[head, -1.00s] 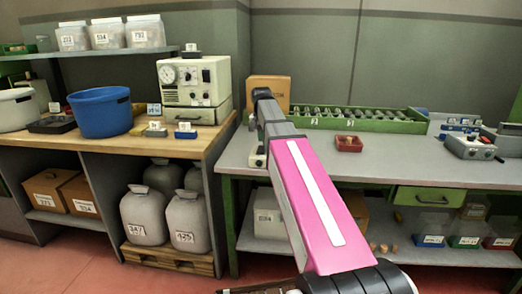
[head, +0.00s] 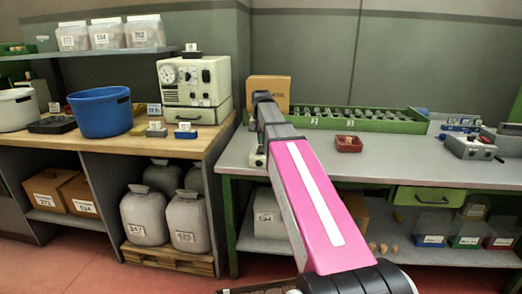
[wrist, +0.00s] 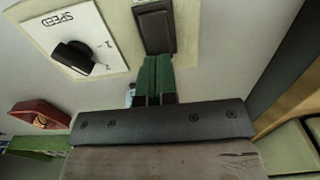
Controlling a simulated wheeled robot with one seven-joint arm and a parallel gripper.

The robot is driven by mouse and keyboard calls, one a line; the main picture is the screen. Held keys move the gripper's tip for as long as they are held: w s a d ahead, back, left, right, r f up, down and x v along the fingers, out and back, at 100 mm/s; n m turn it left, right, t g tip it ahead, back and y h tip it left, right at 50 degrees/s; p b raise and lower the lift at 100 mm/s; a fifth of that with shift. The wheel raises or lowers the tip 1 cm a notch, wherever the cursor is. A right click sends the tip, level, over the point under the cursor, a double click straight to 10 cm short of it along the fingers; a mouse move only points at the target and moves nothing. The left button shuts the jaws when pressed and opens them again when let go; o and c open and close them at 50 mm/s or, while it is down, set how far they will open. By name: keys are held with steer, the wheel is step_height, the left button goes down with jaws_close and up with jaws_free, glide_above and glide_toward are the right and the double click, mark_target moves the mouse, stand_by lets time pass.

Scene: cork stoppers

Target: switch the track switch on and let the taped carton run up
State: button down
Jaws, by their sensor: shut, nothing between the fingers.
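The track switch (wrist: 154,27) is a dark rocker in a pale frame, at the top of the wrist view. Which way it is tipped I cannot tell. My gripper (wrist: 154,60) is shut and empty, its green fingers end at the switch's lower edge; whether they touch it is unclear. In the head view my arm hides the gripper. The control box (head: 257,158) shows there only partly, beside my arm. The brown carton (head: 270,88) stands at the left end of the green roller track (head: 390,126), partly behind my arm.
A SPEED knob (wrist: 73,56) sits beside the switch on the same panel. A red tray (head: 349,144) lies on the grey bench (head: 310,160), also in the wrist view (wrist: 38,114). A grey device (head: 468,147) stands at right. The bench between them is mostly clear.

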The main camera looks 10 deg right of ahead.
steer(key=shift+f, duration=0.85)
stand_by(0.5)
steer(key=shift+r, duration=3.55)
